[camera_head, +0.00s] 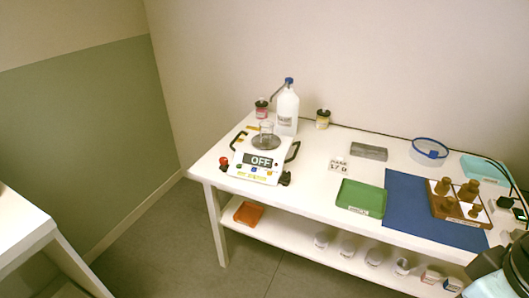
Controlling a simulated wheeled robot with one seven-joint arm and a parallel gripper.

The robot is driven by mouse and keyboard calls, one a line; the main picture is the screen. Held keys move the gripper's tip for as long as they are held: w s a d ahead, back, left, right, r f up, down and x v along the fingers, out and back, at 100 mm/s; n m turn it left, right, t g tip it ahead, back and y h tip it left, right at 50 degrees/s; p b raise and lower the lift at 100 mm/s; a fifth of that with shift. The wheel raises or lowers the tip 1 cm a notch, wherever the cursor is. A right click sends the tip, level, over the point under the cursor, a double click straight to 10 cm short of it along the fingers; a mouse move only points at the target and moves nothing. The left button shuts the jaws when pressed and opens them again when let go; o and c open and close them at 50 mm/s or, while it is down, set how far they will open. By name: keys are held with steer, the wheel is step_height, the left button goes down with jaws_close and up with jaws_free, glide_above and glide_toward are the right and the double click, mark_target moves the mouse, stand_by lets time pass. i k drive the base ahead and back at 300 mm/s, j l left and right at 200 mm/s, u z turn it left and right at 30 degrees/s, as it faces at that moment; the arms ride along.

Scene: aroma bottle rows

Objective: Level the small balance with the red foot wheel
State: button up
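The small balance (246,170) is white and stands on the left part of the white table. Its display (262,161) reads OFF. A red foot wheel (223,162) shows at its left front corner, and a dark foot wheel (285,178) at its right front corner. A clear glass vessel (266,130) stands on the round grey pan (266,142). Dark handles flank the balance. Its level bubble is too small to read. My gripper is not in view; only a dark and pale-blue part, apparently of my arm, shows at the lower right corner.
Behind the balance stand a white bottle (288,108) and small jars (323,119). To the right lie a green tray (361,197), a blue mat (420,208) and brown bottles (468,190). A lower shelf holds an orange tray (248,214). Floor (165,245) is clear at left.

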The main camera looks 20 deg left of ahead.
mark_target(223, 160)
steer(key=u, duration=1.3)
